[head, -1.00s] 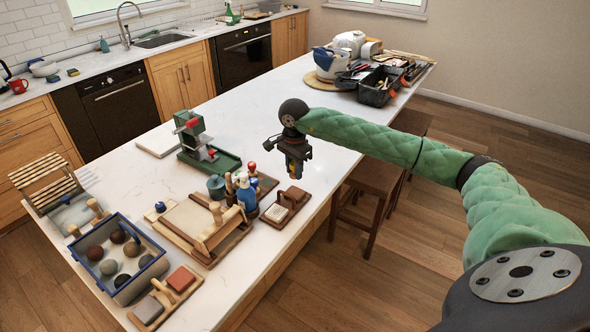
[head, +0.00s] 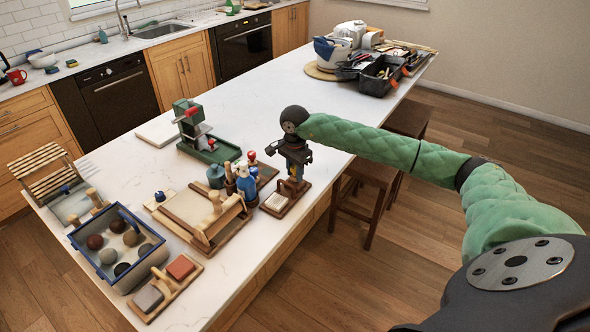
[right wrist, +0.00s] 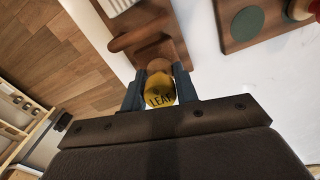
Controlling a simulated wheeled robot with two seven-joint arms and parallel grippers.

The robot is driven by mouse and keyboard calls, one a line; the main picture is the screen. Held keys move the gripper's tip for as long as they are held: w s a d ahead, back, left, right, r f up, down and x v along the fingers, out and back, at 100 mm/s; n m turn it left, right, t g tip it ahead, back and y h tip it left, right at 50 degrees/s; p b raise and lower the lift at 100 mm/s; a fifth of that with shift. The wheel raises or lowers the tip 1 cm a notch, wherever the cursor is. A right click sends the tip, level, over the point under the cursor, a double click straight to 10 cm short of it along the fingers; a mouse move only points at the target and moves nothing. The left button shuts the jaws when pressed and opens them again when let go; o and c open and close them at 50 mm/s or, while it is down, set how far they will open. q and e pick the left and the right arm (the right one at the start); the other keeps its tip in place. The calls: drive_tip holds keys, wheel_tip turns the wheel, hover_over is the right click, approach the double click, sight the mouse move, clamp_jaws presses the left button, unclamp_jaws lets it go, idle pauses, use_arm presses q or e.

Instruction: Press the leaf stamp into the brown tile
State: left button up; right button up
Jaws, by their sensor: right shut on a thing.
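My right gripper (head: 293,165) hangs over the right end of a small wooden stand near the table's right edge. In the right wrist view its fingers (right wrist: 160,92) are shut on the yellow leaf stamp (right wrist: 160,90), marked "LEAF". The wooden stand (right wrist: 150,45) shows just past the stamp; I cannot tell whether they touch. The reddish-brown tile (head: 180,267) lies on a wooden board at the table's front left, beside a grey tile (head: 148,298), well away from my right gripper. My left gripper is not in view.
A blue-rimmed bin (head: 75,240) of clay balls stands left of the tiles. A black crate (head: 378,82) is far back. The table's middle is bare.

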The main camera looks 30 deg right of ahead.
drive_tip(key=shift+f, duration=0.1)
idle(0.4)
drive_tip(key=shift+s+f+b, duration=0.1)
drive_tip(key=shift+f+b, duration=0.5)
drive_tip(key=shift+b, duration=0.15)
idle(0.8)
drive_tip(key=shift+r+p, duration=0.6)
drive_tip(key=shift+r, duration=2.45)
drive_tip(key=shift+r, duration=0.1)
